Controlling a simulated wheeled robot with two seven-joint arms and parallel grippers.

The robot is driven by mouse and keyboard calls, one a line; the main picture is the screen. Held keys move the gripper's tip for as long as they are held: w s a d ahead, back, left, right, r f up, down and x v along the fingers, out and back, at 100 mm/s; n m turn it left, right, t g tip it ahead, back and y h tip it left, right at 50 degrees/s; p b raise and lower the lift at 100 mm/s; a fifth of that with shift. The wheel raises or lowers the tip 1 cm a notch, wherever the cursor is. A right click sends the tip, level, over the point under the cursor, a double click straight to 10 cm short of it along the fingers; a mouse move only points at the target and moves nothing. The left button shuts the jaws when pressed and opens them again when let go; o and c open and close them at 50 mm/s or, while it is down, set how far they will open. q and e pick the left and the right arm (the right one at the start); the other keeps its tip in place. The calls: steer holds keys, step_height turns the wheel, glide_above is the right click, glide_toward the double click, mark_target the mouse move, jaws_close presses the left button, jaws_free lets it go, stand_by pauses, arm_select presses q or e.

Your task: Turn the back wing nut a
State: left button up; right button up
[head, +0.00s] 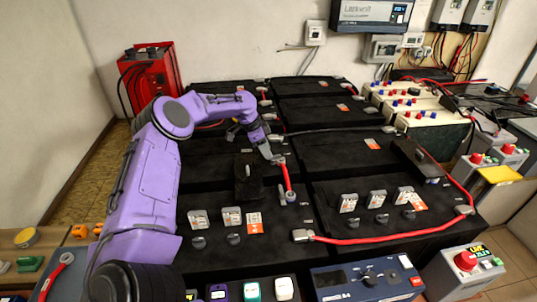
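My purple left arm reaches in from the left over the black batteries. Its gripper (268,151) points down at the back end of a short red cable (286,176). A grey metal terminal fitting (279,160) shows right by the fingertips. I take it for the back wing nut, but it is small and partly hidden. I cannot tell whether the fingers touch it or are closed on it. The front end of the cable has another grey terminal fitting (290,198). My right gripper is not in view.
Black batteries (350,160) fill the middle. A long red cable (380,239) crosses the front right. A dark block (248,182) stands left of the short cable. A red box (148,80) stands at the back left.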

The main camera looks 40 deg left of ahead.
mark_target(275, 159)
arm_select(q)
steer(key=shift+x, duration=0.8)
steer(key=shift+w+d+f, duration=0.1)
steer(key=shift+f, duration=0.2)
jaws_close()
